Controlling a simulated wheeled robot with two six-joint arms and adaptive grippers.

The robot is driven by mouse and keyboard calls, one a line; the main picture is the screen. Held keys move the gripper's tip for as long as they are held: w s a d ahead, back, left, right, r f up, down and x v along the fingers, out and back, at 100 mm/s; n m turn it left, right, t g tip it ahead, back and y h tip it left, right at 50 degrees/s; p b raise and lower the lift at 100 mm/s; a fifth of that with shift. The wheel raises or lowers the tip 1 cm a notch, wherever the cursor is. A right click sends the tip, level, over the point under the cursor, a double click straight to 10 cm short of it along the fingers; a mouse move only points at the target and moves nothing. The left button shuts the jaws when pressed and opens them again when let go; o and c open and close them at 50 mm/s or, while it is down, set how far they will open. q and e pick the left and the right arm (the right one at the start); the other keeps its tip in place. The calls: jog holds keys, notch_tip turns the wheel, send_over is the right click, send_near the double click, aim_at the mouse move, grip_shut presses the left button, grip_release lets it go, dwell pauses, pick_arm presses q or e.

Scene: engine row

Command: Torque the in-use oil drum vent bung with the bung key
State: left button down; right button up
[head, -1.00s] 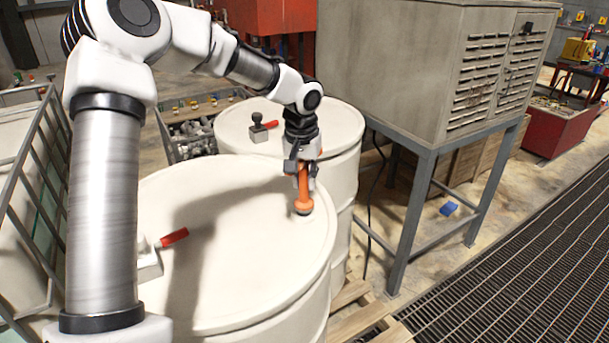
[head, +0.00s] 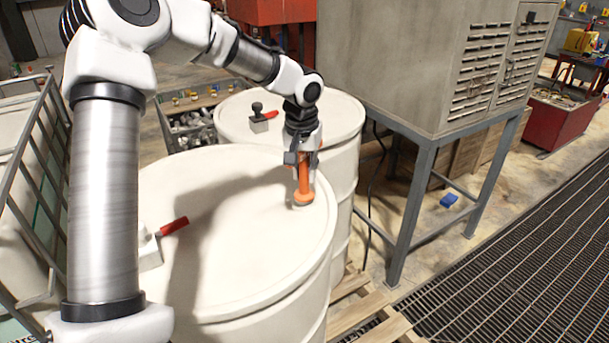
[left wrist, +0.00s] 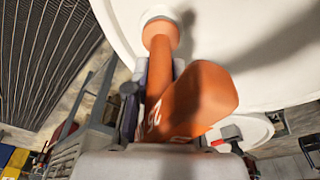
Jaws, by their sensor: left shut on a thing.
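The near white oil drum (head: 235,265) fills the lower middle of the head view. My left gripper (head: 302,165) is over the right side of its lid, shut on the orange bung key (head: 304,185). The key stands about upright, its lower end at a pale round bung fitting (head: 303,205) near the rim. In the left wrist view the orange key (left wrist: 185,100) bears the number 25, and its far end meets the pale fitting (left wrist: 158,13). The end hides the bung, so I cannot tell how fully it is seated. My right gripper is not in view.
A red-handled valve (head: 172,227) sits on the near lid's left. A second white drum (head: 340,115) with a red-handled fitting (head: 262,117) stands behind. A grey cabinet on a steel stand (head: 425,180) is at right, a metal rack (head: 35,180) at left.

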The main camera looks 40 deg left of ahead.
pick_arm(q)
jog(key=shift+s+d+r+m+p, duration=0.1)
jog(key=shift+r+m+p, duration=0.15)
jog(key=shift+m+p, duration=0.75)
jog(key=shift+f+m+p, duration=0.15)
jog(key=shift+m+p, duration=0.15)
jog(key=shift+f, duration=0.2)
notch_tip(320, 180, up, 6)
jog(key=p, duration=0.4)
jog(key=shift+f, duration=0.2)
